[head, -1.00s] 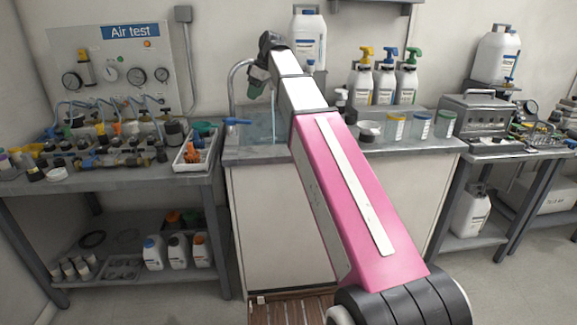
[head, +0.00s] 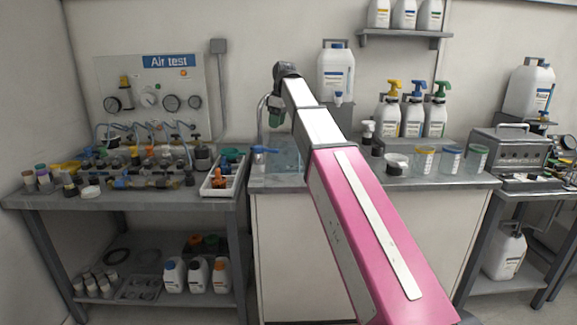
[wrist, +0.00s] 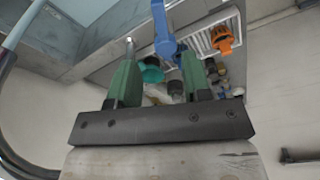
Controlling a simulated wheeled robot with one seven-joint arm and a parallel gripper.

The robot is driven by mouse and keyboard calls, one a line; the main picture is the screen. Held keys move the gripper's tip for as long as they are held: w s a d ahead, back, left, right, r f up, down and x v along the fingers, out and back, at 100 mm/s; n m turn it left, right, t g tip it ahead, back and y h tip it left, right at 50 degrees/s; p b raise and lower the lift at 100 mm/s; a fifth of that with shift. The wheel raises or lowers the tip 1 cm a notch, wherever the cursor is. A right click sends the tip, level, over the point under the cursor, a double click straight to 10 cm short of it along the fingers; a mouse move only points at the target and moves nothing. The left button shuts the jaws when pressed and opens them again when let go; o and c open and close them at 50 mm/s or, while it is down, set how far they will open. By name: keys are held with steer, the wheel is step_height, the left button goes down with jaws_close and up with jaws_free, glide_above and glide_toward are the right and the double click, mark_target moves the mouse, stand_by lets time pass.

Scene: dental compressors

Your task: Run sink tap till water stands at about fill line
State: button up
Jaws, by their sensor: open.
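The sink (head: 285,158) is set in the counter, with its curved tap spout (head: 261,112) at its left. The blue tap lever (head: 264,150) stands at the sink's left edge. In the wrist view the lever (wrist: 162,30) shows beyond and between my green fingers. My gripper (wrist: 158,65) is open, with nothing held; I cannot tell whether it touches the lever. In the head view my gripper (head: 275,115) is near the spout. A pale streak, perhaps water, shows at the wrist view's upper left. The fill line and water level cannot be made out.
A white tray (head: 212,190) with orange and teal tools lies left of the sink. Spray bottles (head: 412,115) and lidded cups (head: 450,158) stand to its right. A large white jug (head: 336,75) stands behind. The left bench (head: 130,203) is crowded.

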mark_target(272, 149)
steer(key=shift+g+h, duration=0.3)
steer(key=shift+h, duration=0.6)
steer(key=f, duration=0.3)
steer(key=a+f, duration=0.1)
steer(key=f, duration=0.3)
steer(key=a+f, duration=0.1)
steer(key=f, duration=0.2)
steer(key=shift+w+f, duration=0.15)
steer(key=shift+w, duration=0.2)
jaws_close()
